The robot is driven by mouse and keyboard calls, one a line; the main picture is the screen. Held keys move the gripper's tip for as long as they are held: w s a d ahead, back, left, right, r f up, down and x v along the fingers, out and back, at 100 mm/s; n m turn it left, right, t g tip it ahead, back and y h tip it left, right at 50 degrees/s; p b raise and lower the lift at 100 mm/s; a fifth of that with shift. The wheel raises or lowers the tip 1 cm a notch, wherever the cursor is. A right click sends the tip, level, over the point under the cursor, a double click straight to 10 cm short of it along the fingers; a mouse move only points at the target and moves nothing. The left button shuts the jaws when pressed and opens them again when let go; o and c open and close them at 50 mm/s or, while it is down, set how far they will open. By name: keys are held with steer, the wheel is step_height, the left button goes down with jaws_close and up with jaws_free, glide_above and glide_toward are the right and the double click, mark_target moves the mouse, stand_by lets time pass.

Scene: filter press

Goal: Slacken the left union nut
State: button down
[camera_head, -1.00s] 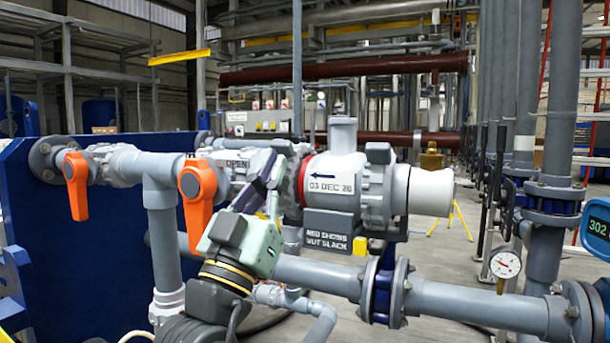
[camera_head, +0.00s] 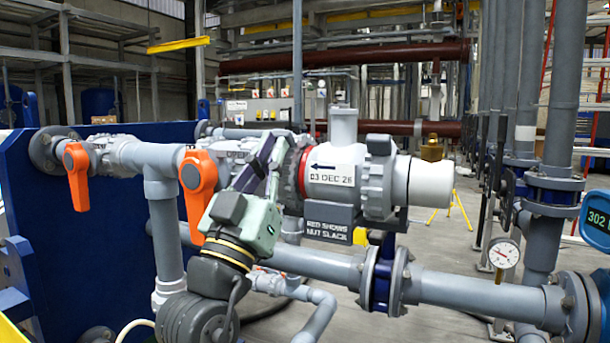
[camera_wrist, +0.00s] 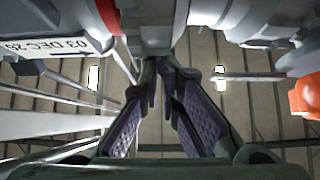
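The left union nut (camera_head: 289,168) is a grey ribbed ring on the pipe, left of the pale body with the arrow label (camera_head: 331,178). A red band (camera_head: 302,172) shows between nut and body; it also appears in the wrist view (camera_wrist: 108,15). My gripper (camera_head: 275,154) reaches up from below left, its dark purple fingers beside the nut. In the wrist view its fingers (camera_wrist: 164,78) stand apart with a narrow gap at the tips, close to the grey fitting. I see nothing held between them. Whether the tips touch the nut is hidden.
Two orange valve levers (camera_head: 198,172) and (camera_head: 76,176) hang left of the nut. The right union nut (camera_head: 377,178) and white end cap (camera_head: 430,183) lie right. A sign (camera_head: 328,222) reads "RED SHOWS NUT SLACK". A lower flanged pipe (camera_head: 450,298) runs below.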

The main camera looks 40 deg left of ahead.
steer(key=w+f+b+v, duration=0.1)
steer(key=b+v, duration=0.4)
steer(key=v, duration=0.2)
steer(key=shift+h+b, duration=0.3)
steer(key=shift+b, duration=0.05)
steer(key=shift+s+f, duration=0.1)
steer(key=shift+f, duration=0.05)
